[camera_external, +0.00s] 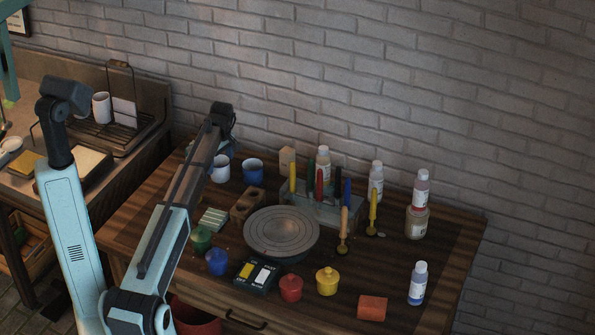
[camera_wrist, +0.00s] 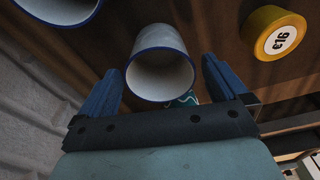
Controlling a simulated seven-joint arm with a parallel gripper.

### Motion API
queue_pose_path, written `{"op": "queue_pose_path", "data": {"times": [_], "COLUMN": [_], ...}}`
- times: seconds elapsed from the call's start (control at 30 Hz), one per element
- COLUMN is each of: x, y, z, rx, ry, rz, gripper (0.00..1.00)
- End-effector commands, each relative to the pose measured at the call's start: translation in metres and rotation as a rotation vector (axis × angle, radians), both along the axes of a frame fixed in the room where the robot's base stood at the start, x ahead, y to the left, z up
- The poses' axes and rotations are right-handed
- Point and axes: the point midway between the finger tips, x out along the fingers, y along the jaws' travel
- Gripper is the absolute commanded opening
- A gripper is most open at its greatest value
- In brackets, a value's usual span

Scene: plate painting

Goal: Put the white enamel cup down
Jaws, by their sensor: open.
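The white enamel cup (camera_wrist: 160,65) has a dark blue rim and a pale inside. In the wrist view it lies between the two fingers of my gripper (camera_wrist: 162,84), its mouth facing the camera. The fingers are open, with a visible gap on both sides of the cup. In the external view a white cup (camera_external: 220,174) stands on the wooden table beside my forearm. My gripper is largely hidden behind my arm there. The cup's base and its contact with the table are hidden in the wrist view.
A second blue-rimmed cup (camera_wrist: 62,5) is close by at upper left in the wrist view. A yellow-sided round container (camera_wrist: 274,32) is at right.

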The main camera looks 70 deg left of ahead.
Motion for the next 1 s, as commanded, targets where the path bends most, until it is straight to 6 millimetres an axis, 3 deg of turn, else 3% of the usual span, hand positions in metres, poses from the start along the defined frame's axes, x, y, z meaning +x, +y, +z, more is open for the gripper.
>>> {"op": "queue_pose_path", "data": {"times": [0.3, 0.5, 0.7, 1.0], "x": [0.004, 0.006, 0.007, 0.007], "y": [-0.006, -0.008, -0.010, -0.010], "z": [0.059, 0.084, 0.096, 0.097], "rx": [0.001, 0.000, 0.000, -0.001], "ry": [0.000, 0.000, 0.000, 0.001], "rz": [0.000, 0.000, 0.000, 0.000], "gripper": [1.00, 1.00, 1.00, 1.00]}}
